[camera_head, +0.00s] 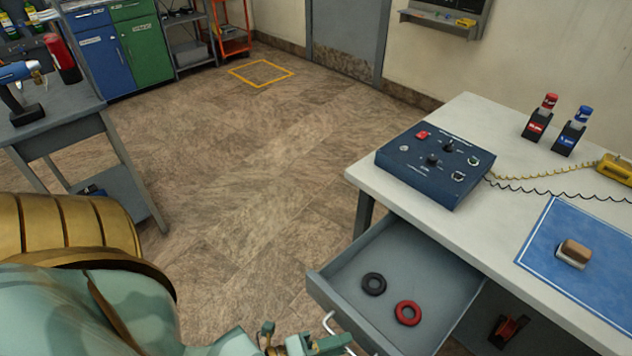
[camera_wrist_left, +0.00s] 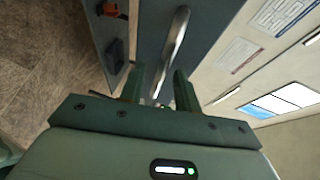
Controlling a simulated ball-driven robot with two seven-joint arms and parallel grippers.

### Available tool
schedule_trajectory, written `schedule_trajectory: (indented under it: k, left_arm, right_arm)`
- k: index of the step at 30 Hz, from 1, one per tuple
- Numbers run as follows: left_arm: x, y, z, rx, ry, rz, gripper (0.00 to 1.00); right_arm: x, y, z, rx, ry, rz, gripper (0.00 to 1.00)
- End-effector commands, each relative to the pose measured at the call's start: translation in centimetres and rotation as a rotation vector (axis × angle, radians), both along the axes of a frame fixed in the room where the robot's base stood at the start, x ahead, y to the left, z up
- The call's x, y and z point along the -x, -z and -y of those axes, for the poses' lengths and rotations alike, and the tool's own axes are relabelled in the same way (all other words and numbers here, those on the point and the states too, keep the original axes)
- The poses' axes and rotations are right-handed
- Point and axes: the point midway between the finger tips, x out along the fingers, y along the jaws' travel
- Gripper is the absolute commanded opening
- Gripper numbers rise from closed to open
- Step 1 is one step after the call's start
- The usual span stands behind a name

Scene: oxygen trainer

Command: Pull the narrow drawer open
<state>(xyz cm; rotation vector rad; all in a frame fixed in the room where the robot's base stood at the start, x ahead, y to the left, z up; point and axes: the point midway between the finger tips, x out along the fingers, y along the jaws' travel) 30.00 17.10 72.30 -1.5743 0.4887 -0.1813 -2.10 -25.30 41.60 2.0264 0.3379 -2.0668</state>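The narrow drawer (camera_head: 440,285) stands pulled out from under the white-topped workbench. It holds a black ring (camera_head: 374,284) and a red ring (camera_head: 407,313). Its pale metal bar handle (camera_head: 334,330) is at the bottom of the head view and shows in front of the grey drawer face in the wrist view (camera_wrist_left: 179,38). My left gripper (camera_head: 300,343) is at the handle, partly cut off by the bottom edge. In the wrist view its fingers (camera_wrist_left: 159,90) are apart, with the handle's lower end between them; no firm grip shows. My right gripper is not in view.
A blue control box (camera_head: 434,163) sits on the bench (camera_head: 490,130) near its left edge. Red and blue bottles (camera_head: 540,118) and a blue mat (camera_head: 575,260) with a brown-topped block (camera_head: 573,253) are farther right. The floor left of the drawer is clear.

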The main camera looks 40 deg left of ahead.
Motion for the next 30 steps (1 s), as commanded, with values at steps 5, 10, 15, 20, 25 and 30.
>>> schedule_trajectory:
  k: [5,10,15,20,25,30]
  left_arm:
    - [0.1,0.0,0.0,0.0,0.0,0.0,0.32]
    - [1.7,-0.4,-0.8,0.0,0.0,-0.003,0.32]
    - [5.5,-1.2,-2.5,0.0,-0.001,-0.004,0.32]
    - [9.5,-2.0,-4.4,-0.001,-0.001,-0.005,0.32]
    - [12.7,-2.6,-5.8,-0.001,0.0,-0.003,0.32]
    - [14.3,-2.9,-6.6,-0.002,0.0,-0.001,0.32]
  right_arm:
    - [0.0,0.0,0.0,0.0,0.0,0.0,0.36]
    - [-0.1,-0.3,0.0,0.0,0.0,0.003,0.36]
    - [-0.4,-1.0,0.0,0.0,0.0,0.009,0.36]
    - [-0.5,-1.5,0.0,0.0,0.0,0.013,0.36]
    - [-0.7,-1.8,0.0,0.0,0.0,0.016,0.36]
    - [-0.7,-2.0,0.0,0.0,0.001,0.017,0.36]
